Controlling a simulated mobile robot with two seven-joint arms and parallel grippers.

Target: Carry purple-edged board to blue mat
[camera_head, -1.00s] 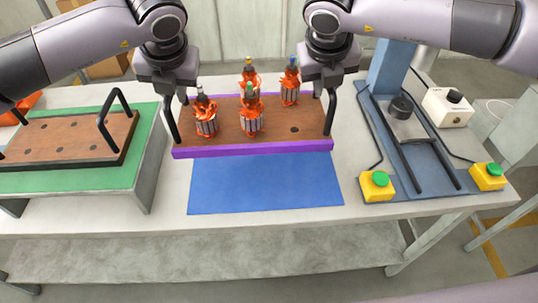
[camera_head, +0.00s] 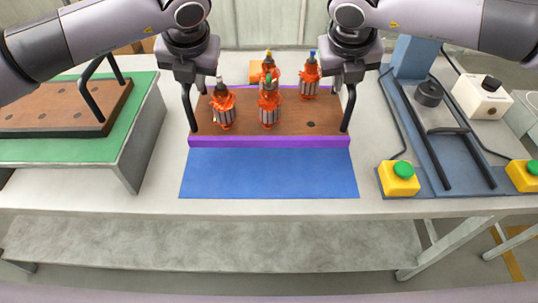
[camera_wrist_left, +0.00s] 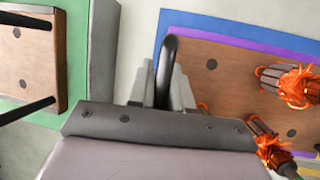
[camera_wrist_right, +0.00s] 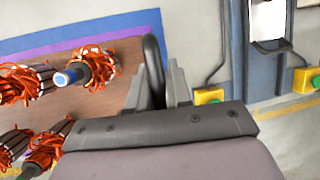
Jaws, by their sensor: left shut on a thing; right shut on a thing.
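The purple-edged board (camera_head: 290,118) is a brown wooden board with a purple rim and a black handle at each end. It carries several orange-wound armatures, such as one with a green tip (camera_head: 268,103). The blue mat (camera_head: 268,174) lies on the table, its front part showing below the board; the board hides its back part. My left gripper (camera_head: 190,78) is shut on the board's left handle, and my right gripper (camera_head: 352,72) is shut on its right handle. Both grips also show in the left wrist view (camera_wrist_left: 165,85) and right wrist view (camera_wrist_right: 155,85). Whether the board touches the mat I cannot tell.
On the left, a green-topped stand (camera_head: 134,130) holds another brown board (camera_head: 50,108) with black handles. On the right is a blue-grey fixture (camera_head: 432,130) with yellow button boxes (camera_head: 399,178) and a white control box (camera_head: 483,97). The table's front strip is clear.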

